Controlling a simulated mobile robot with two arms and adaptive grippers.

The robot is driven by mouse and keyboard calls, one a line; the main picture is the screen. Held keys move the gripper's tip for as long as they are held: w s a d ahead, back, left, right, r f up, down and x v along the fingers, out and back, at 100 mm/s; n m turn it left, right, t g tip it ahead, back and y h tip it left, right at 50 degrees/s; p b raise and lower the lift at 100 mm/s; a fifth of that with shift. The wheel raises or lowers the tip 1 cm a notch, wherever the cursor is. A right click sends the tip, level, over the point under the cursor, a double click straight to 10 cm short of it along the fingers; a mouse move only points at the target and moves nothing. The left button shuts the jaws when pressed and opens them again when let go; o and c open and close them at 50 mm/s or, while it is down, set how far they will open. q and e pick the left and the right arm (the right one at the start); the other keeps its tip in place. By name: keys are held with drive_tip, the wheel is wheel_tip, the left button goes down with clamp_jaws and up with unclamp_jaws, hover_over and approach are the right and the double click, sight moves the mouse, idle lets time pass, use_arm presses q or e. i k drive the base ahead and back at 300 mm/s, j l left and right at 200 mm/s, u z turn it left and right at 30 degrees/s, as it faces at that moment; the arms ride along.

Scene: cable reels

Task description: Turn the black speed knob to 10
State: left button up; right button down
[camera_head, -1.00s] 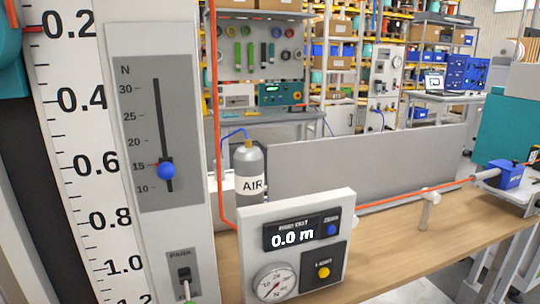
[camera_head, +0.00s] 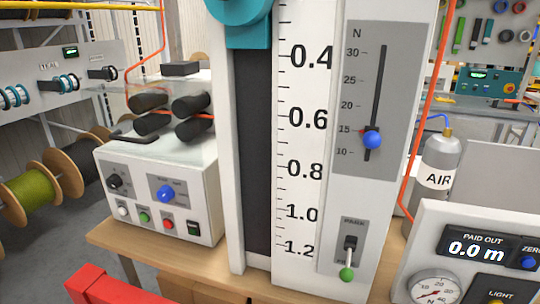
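A white control box (camera_head: 160,222) stands on the left end of the wooden bench. A black knob (camera_head: 116,181) sits at the left of its front face, with markings around it too small to read. To its right is a blue knob (camera_head: 166,192) on a grey plate. Below are several small buttons and a green-lit switch (camera_head: 194,228). Neither of my grippers is in view.
Black rollers (camera_head: 150,112) top the box. A tall scale column (camera_head: 300,150) stands close to its right, with a blue-knobbed slider (camera_head: 372,139) near 15. A display (camera_head: 476,246) reads 0.0 m. Cable reels (camera_head: 36,190) are at left. An unidentified red shape (camera_head: 108,290) is at the bottom.

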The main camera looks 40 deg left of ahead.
sight(114, 181)
drive_tip(key=u, duration=2)
